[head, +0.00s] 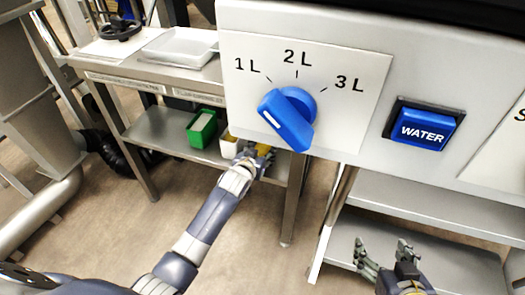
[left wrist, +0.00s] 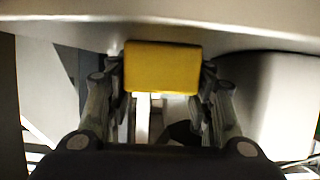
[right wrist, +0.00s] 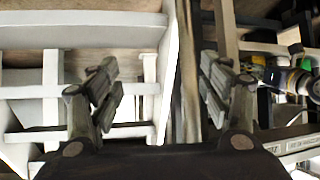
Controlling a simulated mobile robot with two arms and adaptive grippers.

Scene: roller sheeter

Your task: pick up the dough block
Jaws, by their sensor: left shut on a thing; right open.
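The dough block (left wrist: 162,66) appears as a yellow rectangular block between the fingers of my left gripper in the left wrist view. In the head view a bit of its yellow (head: 264,149) shows at the left gripper (head: 254,161), by the lower shelf under the left table. The left gripper is shut on the block, with a finger along each side. Most of the block is hidden in the head view. My right gripper (head: 384,256) is open and empty in front of the right-hand shelves; its spread fingers also show in the right wrist view (right wrist: 160,88).
A green box (head: 202,128) and a white container (head: 228,146) stand on the lower shelf (head: 155,128) close to my left gripper. A table leg (head: 292,200) is just right of it. The dial panel (head: 345,60) overhangs in front. A clear tray (head: 180,46) lies on the tabletop.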

